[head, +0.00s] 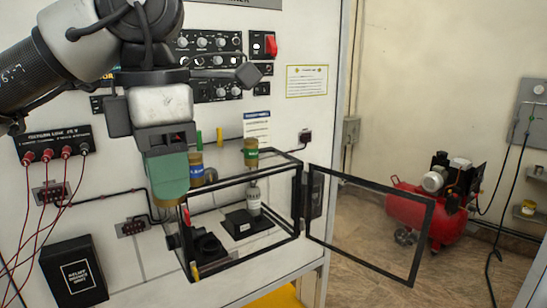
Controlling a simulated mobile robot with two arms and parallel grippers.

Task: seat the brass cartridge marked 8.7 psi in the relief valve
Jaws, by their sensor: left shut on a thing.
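My left gripper (167,185) comes down from the upper left, its teal fingers in front of the left part of a black-framed enclosure (250,252). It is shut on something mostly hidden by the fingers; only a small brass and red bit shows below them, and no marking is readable. A brass cartridge with a blue band (196,172) stands behind the fingers. Another brass cartridge with a green band (250,155) is farther right. A black fitting with a round top (207,245) is inside the enclosure; I cannot tell whether it is the relief valve. My right gripper is not in view.
The enclosure's framed door (425,243) hangs open to the right. A grey cylinder (253,200) stands on a black base inside. A black labelled box (75,275) and red-plugged cables (47,155) are at left. A red compressor (408,210) stands farther right.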

